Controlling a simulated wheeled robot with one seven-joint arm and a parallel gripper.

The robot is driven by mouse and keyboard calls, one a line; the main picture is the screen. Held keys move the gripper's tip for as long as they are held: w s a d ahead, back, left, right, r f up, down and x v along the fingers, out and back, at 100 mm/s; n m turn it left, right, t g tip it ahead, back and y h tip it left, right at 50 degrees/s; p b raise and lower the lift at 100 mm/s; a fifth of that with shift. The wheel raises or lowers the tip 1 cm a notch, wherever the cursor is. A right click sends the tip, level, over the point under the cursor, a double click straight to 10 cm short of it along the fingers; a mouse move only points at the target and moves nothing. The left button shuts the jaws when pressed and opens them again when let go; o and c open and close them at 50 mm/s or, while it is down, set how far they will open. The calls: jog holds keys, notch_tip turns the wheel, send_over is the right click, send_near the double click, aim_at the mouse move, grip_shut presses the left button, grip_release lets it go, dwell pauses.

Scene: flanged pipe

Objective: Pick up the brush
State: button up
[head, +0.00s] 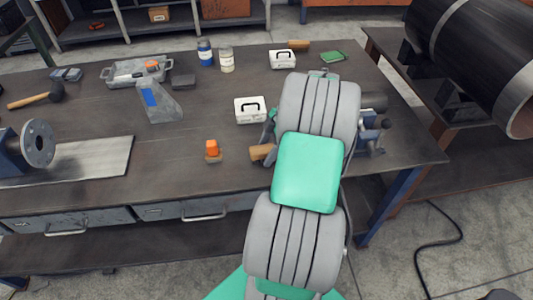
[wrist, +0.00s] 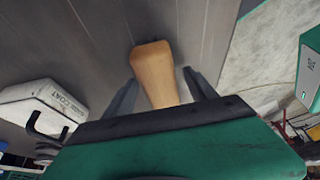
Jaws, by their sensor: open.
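A tan wooden piece, which looks like the brush's handle (head: 262,152), lies on the workbench by the end of my arm. In the wrist view the wooden handle (wrist: 154,72) stands between the two dark fingers of my gripper (wrist: 160,95). The fingers are apart, with a gap visible on each side of the wood. The rest of the brush is hidden by my gripper and arm. In the head view my gripper (head: 269,138) is mostly hidden behind my arm.
A white box with a black handle (head: 250,110) stands just behind the wood; it also shows in the wrist view (wrist: 42,108). An orange-topped item (head: 212,150) is to the left. A vise (head: 372,134) is to the right. The bench (head: 190,180) is clear in front.

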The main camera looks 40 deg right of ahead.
grip_shut()
dwell(0.7)
